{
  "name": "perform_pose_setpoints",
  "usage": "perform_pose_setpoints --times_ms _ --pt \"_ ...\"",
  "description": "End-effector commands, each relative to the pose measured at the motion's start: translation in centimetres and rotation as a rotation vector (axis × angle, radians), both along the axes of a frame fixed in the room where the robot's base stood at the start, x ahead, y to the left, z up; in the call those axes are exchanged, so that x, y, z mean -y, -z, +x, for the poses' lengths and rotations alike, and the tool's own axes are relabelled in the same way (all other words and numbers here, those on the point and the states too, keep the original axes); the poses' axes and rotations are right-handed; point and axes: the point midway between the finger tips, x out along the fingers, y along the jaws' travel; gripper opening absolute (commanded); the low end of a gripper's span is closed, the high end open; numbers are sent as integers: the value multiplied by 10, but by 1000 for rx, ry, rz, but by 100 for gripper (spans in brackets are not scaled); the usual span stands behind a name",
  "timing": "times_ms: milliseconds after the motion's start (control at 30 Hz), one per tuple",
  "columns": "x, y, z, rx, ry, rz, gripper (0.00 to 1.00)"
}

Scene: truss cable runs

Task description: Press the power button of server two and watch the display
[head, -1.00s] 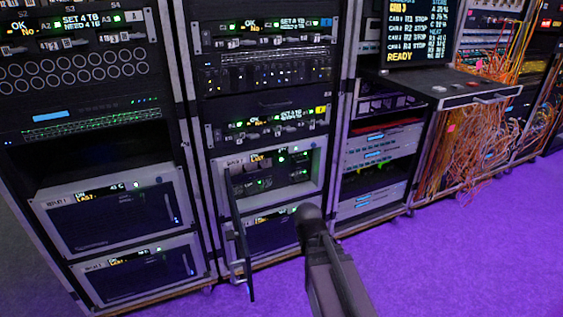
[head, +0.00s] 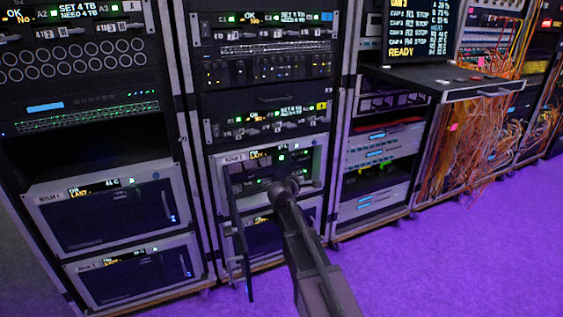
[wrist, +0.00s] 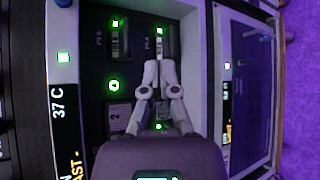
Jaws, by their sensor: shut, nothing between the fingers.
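The server with its front door open (head: 312,172) is low in the middle rack. Its display (head: 257,154) shows amber text at the top; in the wrist view the display (wrist: 64,125) reads "37 C" sideways. A round green-lit symbol (wrist: 114,85), seemingly the power button, sits beside a pale plate marked "2" (wrist: 116,115). My gripper (wrist: 159,68) is shut and empty, its tips over the lower part of the bay marked "PS A" (wrist: 160,42), right of the button. I cannot tell whether they touch. In the head view my arm hides the server's lower right part.
The open door (head: 243,255) hangs out at the server's left. Another grey server (head: 275,235) sits below, partly behind my arm. Loose orange cables (head: 465,150) hang at the right. The purple floor (head: 440,260) in front is clear.

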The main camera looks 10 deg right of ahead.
Motion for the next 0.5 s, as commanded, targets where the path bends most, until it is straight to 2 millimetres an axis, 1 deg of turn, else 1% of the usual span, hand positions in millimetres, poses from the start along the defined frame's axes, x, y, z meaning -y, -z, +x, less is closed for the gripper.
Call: perform_pose_setpoints --times_ms 33,100,200,300,500 --pt "-5 -1 11 3 -31 -47 0" --pt "-10 -6 20 5 -69 -106 0" --pt "-15 -10 28 7 -105 -165 0" --pt "-18 -13 32 8 -124 -194 0" --pt "-18 -14 32 8 -129 -202 0"
